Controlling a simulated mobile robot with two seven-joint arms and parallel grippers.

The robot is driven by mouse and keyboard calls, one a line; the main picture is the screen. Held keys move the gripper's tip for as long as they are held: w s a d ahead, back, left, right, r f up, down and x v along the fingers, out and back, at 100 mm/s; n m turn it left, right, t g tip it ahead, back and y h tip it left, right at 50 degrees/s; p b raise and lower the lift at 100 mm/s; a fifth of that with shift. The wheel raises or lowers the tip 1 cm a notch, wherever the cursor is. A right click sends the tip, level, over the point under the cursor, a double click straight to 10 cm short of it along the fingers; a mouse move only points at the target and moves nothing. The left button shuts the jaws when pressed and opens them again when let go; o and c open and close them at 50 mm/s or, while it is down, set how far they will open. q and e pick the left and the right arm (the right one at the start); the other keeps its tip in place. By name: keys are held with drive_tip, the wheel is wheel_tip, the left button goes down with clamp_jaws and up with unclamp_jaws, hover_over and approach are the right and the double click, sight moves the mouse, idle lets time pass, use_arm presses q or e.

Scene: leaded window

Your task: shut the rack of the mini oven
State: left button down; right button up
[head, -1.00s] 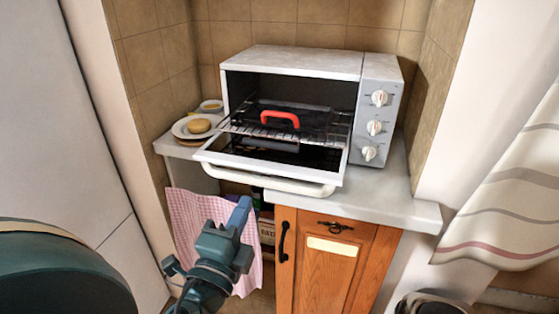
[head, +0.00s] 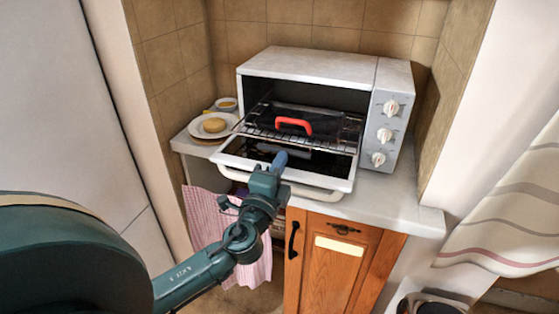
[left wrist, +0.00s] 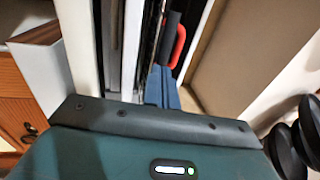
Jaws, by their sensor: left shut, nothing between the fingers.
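The white mini oven (head: 310,65) stands on the counter with its door (head: 240,166) folded down open. Its wire rack (head: 340,143) is pulled partly out over the door. A dark pan or tray with a red handle (head: 294,123) sits on the rack; the red handle also shows in the left wrist view (left wrist: 178,45). My left gripper (head: 280,158) is shut and empty, its fingertips over the open door, in front of and below the rack's front edge in the picture. Whether it touches the rack cannot be told. My right gripper is not in view.
Plates with a bun (head: 214,125) and a small bowl (head: 226,104) stand left of the oven. A pink checked towel (head: 215,220) hangs below the counter (head: 400,200). A wooden cabinet (head: 335,270) is below. Tiled walls close in the sides and back.

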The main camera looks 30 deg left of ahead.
sight(290, 144)
use_arm(q)
drive_tip(key=x, duration=0.3)
drive_tip(key=shift+w+f+b, duration=0.25)
drive_tip(key=shift+f+b, duration=0.05)
drive_tip(key=shift+b, duration=0.05)
drive_tip(key=shift+w+a, duration=0.1)
drive_tip(key=shift+w, duration=0.2)
drive_tip(key=shift+s+f, duration=0.1)
